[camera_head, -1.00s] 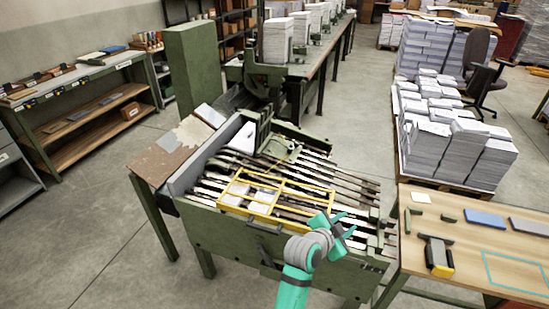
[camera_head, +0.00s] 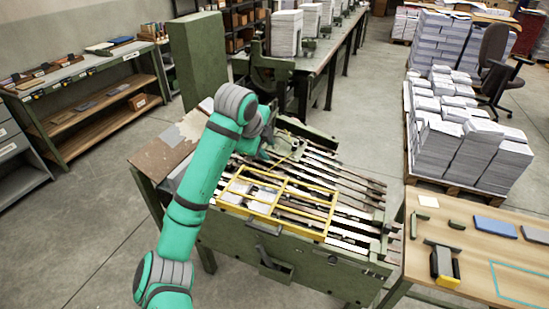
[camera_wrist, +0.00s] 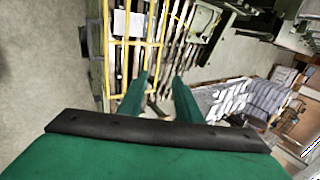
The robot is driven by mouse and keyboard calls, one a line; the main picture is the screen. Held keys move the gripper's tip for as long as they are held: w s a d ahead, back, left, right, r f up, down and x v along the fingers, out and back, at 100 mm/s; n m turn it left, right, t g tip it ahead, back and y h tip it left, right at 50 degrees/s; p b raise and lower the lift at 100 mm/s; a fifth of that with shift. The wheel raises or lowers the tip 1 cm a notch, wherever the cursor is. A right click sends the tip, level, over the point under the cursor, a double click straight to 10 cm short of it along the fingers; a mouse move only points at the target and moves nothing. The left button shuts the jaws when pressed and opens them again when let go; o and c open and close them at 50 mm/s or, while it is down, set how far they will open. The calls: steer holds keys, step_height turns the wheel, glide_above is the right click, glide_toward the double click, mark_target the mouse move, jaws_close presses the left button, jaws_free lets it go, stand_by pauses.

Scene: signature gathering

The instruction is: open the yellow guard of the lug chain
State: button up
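The yellow guard (camera_head: 280,197), an open frame of bars, lies flat over the metal rails of the lug chain (camera_head: 340,183), on the green machine. A dark handle (camera_head: 262,228) sits on the front side below it. My gripper (camera_head: 262,152) is above the back left of the rails, partly hidden by my own wrist, and appears apart from the guard. In the wrist view my gripper (camera_wrist: 160,92) has its two green fingers spread with nothing between them. The guard's yellow bars (camera_wrist: 106,60) show there beyond the fingers, at upper left.
A wooden table (camera_head: 480,262) with a yellow-and-black tool (camera_head: 444,264) stands at right. Paper stacks (camera_head: 450,140) on a pallet are behind it. A green cabinet (camera_head: 200,60) and shelves (camera_head: 75,90) are at left. The floor in front is open.

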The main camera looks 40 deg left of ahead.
steer(key=x, duration=1)
steer(key=shift+a+f, duration=0.25)
steer(key=shift+a, duration=0.05)
jaws_close()
stand_by(1.0)
jaws_free()
